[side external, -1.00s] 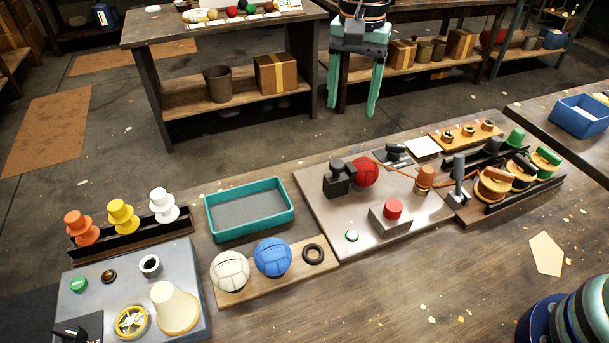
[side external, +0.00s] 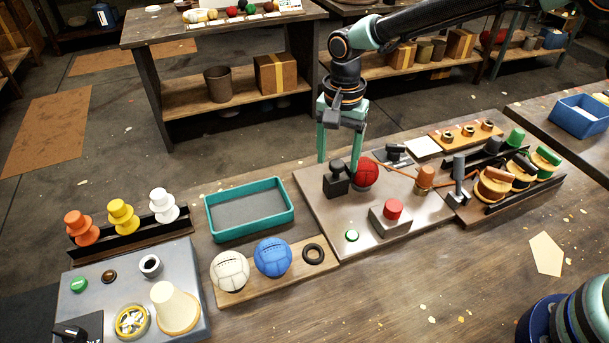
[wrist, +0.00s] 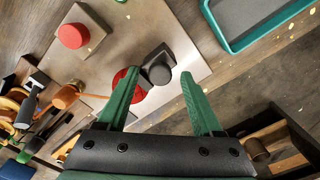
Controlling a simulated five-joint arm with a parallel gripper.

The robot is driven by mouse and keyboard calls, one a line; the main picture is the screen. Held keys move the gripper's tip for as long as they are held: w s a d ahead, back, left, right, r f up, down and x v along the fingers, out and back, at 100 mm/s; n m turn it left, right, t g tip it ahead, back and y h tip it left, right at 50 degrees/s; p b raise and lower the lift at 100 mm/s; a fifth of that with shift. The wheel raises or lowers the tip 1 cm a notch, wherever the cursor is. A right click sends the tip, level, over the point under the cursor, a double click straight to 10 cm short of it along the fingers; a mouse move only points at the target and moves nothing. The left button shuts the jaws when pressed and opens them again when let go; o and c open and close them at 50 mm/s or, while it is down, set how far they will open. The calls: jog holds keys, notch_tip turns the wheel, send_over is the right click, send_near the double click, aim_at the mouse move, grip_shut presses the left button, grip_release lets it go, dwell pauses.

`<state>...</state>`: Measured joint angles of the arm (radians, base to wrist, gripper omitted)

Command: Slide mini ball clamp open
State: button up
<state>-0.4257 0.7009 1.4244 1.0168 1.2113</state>
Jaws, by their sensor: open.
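The mini ball clamp (side external: 336,183) is a black block with an upright knob on the grey plate, just left of the red ball (side external: 366,174). In the wrist view the clamp (wrist: 158,66) shows between my fingertips, and the red ball (wrist: 121,78) is partly hidden behind my left finger. My gripper (side external: 340,162) has two green fingers, spread apart and empty, pointing down close above and behind the clamp. The gripper's fingertips (wrist: 160,75) also show in the wrist view. I cannot tell whether a finger touches the clamp or ball.
A teal tray (side external: 250,229), a white ball (side external: 230,270) and a blue ball (side external: 272,257) lie to the left.

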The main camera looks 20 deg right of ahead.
jog(key=shift+f, duration=0.35)
grip_shut()
jog(key=shift+r, duration=0.1)
dwell(1.1)
